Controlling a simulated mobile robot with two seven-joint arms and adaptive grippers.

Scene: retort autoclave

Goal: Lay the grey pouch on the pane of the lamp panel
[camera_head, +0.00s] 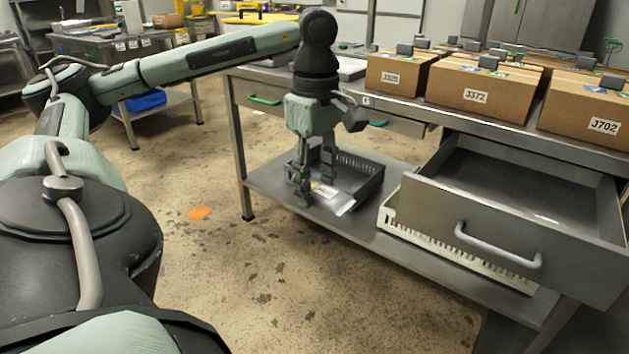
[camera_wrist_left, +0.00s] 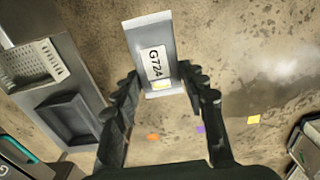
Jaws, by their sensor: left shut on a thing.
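My left gripper (camera_head: 316,192) points down in the head view, in front of the lower shelf's dark tray. It is shut on the grey pouch (camera_head: 344,208), which hangs clear of the floor. In the head view the fingers partly hide the pouch. I cannot pick out the lamp panel with certainty in either view. My right gripper is not in view.
A steel bench (camera_head: 400,104) carries several labelled cardboard boxes (camera_head: 478,93). Its right drawer (camera_head: 500,235) stands open. The lower shelf (camera_head: 265,180) holds a dark slotted tray (camera_head: 368,185) and a white perforated tray (camera_head: 450,243). The floor (camera_head: 230,270) left of the bench is mostly clear.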

